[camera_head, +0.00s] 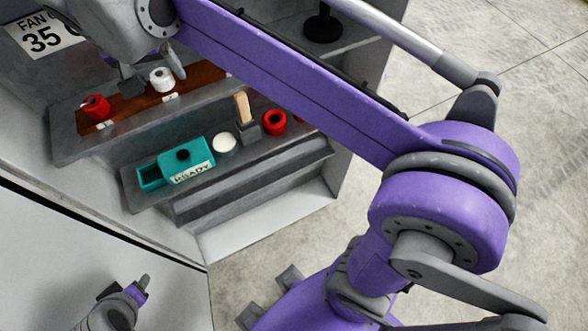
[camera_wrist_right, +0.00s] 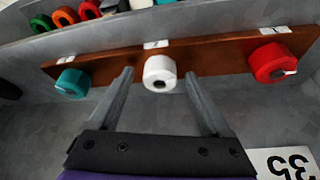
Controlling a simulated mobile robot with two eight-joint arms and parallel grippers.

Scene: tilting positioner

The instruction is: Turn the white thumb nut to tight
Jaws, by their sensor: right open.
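The white thumb nut (camera_head: 162,78) sits on a brown strip on the upper shelf. My right gripper (camera_head: 152,69) is open at the nut. In the right wrist view, one finger of the right gripper (camera_wrist_right: 159,79) is on each side of the nut, with gaps visible on both sides; contact is not seen. My left gripper (camera_head: 126,289) is low at the left, far from the nut; its opening is unclear.
On the strip (camera_wrist_right: 218,62), a red nut (camera_wrist_right: 272,63) and a teal nut (camera_wrist_right: 72,83) flank the white one. The lower shelf holds a teal box (camera_head: 183,158) marked READY, a white disc (camera_head: 224,143), a wooden-handled block (camera_head: 246,126) and a red ring (camera_head: 274,122). My right arm hides part of the shelves.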

